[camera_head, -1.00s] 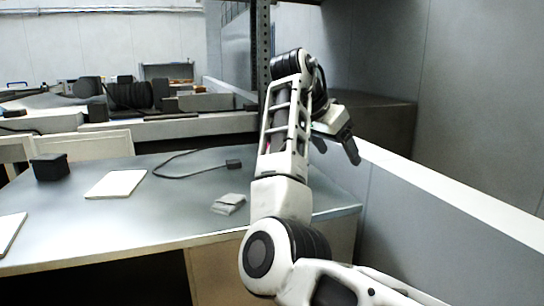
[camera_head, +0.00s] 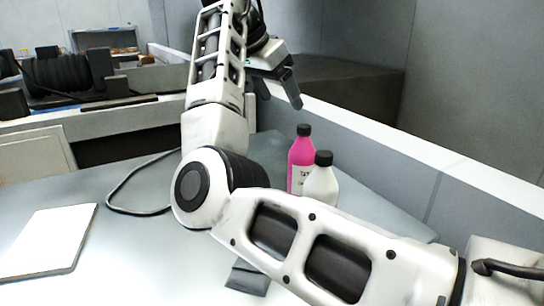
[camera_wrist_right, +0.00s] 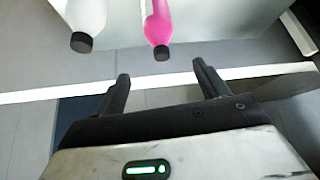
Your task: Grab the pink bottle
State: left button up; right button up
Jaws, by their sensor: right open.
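The pink bottle (camera_head: 301,158) with a black cap stands upright on the table, just behind a white bottle (camera_head: 321,184) with a black cap. My right arm crosses in front and hides the lower part of the white bottle. My right gripper (camera_head: 283,88) is raised above and beyond the bottles. In the right wrist view, my right gripper (camera_wrist_right: 160,80) is open and empty, with the pink bottle (camera_wrist_right: 158,22) and the white bottle (camera_wrist_right: 86,20) beyond the fingertips, apart from them. My left gripper is not in view.
The grey table (camera_head: 130,235) holds a white pad (camera_head: 48,240), a dark cable (camera_head: 125,209) and a small grey item (camera_head: 248,279) partly under my arm. A low wall with a white top edge (camera_head: 430,160) runs along the table's right side. Dark machinery stands at the back left.

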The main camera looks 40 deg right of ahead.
aim_at(300, 132)
jog(key=x, duration=0.9)
jog(key=shift+d+f, duration=0.2)
jog(key=x, duration=0.5)
jog(key=shift+d, duration=0.35)
jog(key=shift+w+d+f, duration=0.1)
jog(key=shift+d+f, duration=0.05)
jog(key=shift+f, duration=0.1)
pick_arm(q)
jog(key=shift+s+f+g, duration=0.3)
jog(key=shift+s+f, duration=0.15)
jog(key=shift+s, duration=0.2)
